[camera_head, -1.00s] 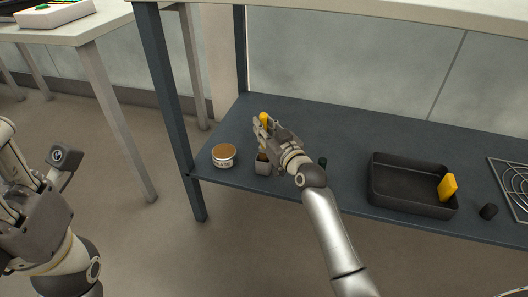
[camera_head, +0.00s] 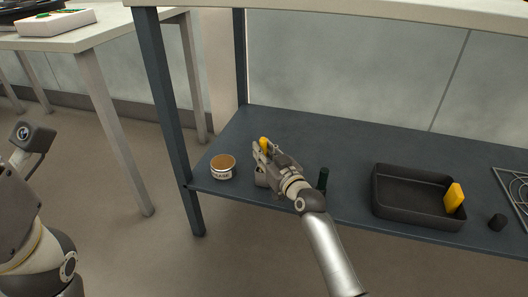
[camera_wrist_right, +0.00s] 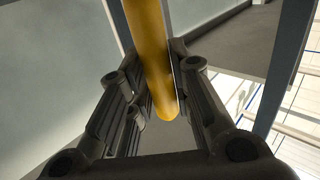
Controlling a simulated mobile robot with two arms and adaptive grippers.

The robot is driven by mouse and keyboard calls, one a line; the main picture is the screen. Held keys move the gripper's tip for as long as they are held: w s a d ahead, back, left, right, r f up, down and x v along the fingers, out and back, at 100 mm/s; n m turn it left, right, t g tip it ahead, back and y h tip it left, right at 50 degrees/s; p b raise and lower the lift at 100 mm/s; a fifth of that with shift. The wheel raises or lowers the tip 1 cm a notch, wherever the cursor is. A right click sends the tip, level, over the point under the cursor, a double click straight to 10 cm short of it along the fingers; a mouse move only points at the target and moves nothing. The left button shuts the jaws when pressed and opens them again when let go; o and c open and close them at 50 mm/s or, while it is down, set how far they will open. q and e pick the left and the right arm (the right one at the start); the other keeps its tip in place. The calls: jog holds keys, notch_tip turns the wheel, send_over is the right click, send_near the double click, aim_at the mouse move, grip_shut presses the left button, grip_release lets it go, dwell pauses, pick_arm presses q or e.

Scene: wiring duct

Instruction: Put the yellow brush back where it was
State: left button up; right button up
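My right gripper (camera_head: 263,151) is over the left part of the dark shelf, with its fingers on either side of the yellow brush (camera_head: 264,142). In the right wrist view the brush's round yellow handle (camera_wrist_right: 155,65) lies between the fingers, which look closed on it. A small grey cup (camera_head: 261,179) is just below the gripper and mostly hidden by it. The brush's lower end is hidden, so I cannot tell whether it is inside the cup. My left gripper (camera_head: 12,215) is partly cut off at the left edge; its fingertips do not show clearly.
A labelled tin with a brown top (camera_head: 222,167) stands left of the cup.

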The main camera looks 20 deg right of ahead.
jog(key=o, duration=0.3)
